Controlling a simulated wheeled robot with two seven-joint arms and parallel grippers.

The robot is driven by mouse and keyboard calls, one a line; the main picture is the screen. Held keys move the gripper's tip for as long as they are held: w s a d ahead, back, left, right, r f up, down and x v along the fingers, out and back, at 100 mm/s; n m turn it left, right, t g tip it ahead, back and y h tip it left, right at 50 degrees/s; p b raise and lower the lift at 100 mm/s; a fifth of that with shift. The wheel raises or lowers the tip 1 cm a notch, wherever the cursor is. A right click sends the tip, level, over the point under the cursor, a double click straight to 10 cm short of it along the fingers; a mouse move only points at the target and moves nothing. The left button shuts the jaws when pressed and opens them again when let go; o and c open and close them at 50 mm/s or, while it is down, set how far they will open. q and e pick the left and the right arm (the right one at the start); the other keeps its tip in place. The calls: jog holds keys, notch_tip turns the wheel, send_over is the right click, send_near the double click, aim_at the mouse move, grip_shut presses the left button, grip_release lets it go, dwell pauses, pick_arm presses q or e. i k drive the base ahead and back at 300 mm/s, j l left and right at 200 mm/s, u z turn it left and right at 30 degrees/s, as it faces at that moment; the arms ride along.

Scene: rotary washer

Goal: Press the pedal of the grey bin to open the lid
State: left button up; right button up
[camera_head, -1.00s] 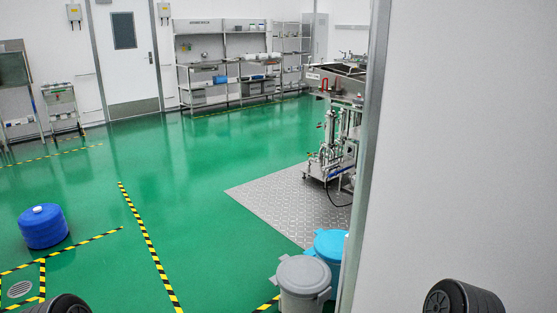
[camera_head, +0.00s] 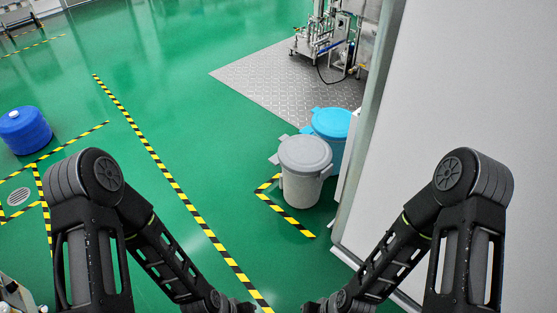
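The grey bin (camera_head: 302,178) stands on the green floor right of centre in the head view, with its grey lid shut. I cannot make out its pedal. A blue-lidded bin (camera_head: 332,126) stands just behind it to the right. My left and right arms reach in from the lower left and lower right, well in front of the grey bin. Both grippers are below the bottom edge of the picture; only the arm links show.
A white wall panel (camera_head: 455,110) rises close on the right of the bins. Yellow-black floor tape (camera_head: 166,177) runs along the open green floor. A blue drum (camera_head: 25,131) stands at the left. A steel machine (camera_head: 325,38) stands on a metal floor plate (camera_head: 285,85) behind.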

aim_at(274, 160)
jog(key=i+j+u, duration=0.15)
jog(key=i, duration=0.35)
jog(key=i+u, duration=0.15)
jog(key=i, duration=0.3)
jog(key=i+u, duration=0.2)
jog(key=i, duration=0.3)
jog(key=i+l+u, duration=0.15)
jog(key=i, duration=0.35)
jog(key=i+l+u, duration=0.15)
jog(key=i, duration=0.3)
jog(key=i+l+u, duration=0.15)
jog(key=i, duration=0.3)
jog(key=k+l, duration=0.15)
